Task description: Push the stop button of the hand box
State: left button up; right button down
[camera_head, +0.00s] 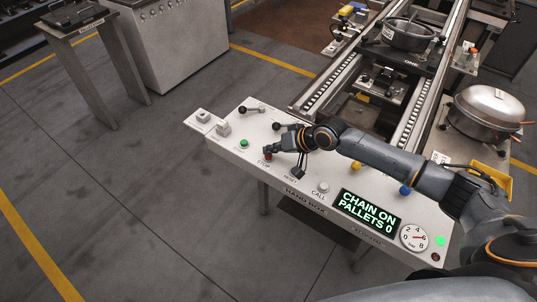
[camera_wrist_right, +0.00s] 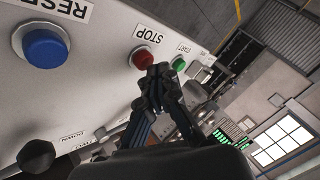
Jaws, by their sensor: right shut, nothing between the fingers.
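The hand box (camera_head: 225,160) is a pale sloping panel with labelled buttons and levers. Its red stop button (camera_head: 267,157) sits at the front left, partly covered by my right gripper (camera_head: 271,150). In the right wrist view the red button (camera_wrist_right: 143,60) shows beside the STOP label. The shut, empty fingertips of my right gripper (camera_wrist_right: 160,73) are right at its edge and overlap it in the picture; I cannot tell whether they touch it. My left gripper is not in view.
A green start button (camera_wrist_right: 179,65) and a blue reset button (camera_wrist_right: 45,48) flank the stop button. Black levers (camera_head: 250,109) stand behind it. The display (camera_head: 368,212) reads "CHAIN ON PALLETS 0".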

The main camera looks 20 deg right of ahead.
aim_at(271, 156)
jog(key=shift+f, duration=0.55)
dwell(0.4)
jog(key=shift+r+p, duration=0.75)
jog(key=shift+r, duration=0.2)
notch_tip(271, 156, up, 5)
jog(key=p, duration=0.5)
jog(key=shift+r, duration=0.1)
dwell(0.7)
